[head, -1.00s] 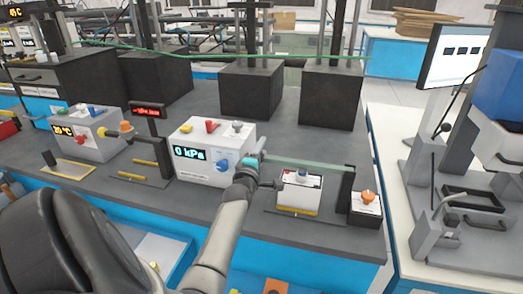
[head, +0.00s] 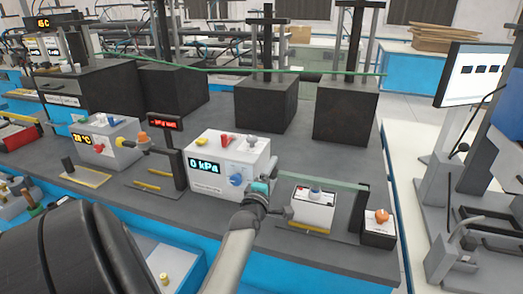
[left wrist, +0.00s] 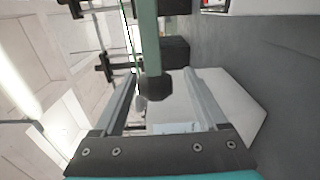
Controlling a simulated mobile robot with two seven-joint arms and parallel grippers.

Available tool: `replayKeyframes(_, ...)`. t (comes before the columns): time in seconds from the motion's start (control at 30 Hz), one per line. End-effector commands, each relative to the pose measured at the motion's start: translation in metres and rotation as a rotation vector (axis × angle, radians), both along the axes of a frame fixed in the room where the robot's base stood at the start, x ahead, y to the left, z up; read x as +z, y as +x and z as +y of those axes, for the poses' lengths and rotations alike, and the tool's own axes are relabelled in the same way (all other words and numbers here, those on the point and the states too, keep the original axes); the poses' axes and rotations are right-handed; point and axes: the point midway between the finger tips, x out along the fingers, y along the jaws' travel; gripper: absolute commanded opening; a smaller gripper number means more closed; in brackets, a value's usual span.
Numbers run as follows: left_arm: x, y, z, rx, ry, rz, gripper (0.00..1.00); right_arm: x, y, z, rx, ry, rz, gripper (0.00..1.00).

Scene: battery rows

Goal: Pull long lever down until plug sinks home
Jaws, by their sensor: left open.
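The long lever (head: 335,184) is a thin pale green bar, raised and nearly level, running left from a dark upright post (head: 361,211). It passes above a white box (head: 314,210) with a grey-blue plug-like knob (head: 315,193) on top. My left gripper (head: 279,201) is at the lever's free left end. In the left wrist view the green lever (left wrist: 148,38) ends in a dark knob (left wrist: 155,87) that shows between my two open fingers. I cannot tell whether a finger touches it. My right gripper is not in view.
A white kPa box (head: 228,162) stands just left of my gripper. A black box with an orange knob (head: 381,216) stands right of the post. Large dark blocks (head: 346,112) stand behind. A green cable (head: 290,73) crosses the background. The bench between is clear.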

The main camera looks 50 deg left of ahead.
Motion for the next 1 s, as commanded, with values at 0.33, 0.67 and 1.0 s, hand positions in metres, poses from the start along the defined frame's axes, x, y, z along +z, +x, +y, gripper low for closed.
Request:
replayKeyframes(0.33, 0.0, -0.059, -0.036, 0.0, -0.002, 0.005, 0.75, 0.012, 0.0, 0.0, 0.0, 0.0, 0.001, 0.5)
replayKeyframes(0.67, -0.001, -0.094, -0.058, -0.001, -0.002, 0.003, 0.75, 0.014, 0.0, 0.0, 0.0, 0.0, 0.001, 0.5)
replayKeyframes(1.0, -0.001, -0.1, -0.062, -0.001, -0.002, 0.002, 0.75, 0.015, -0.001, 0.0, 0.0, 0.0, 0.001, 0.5)
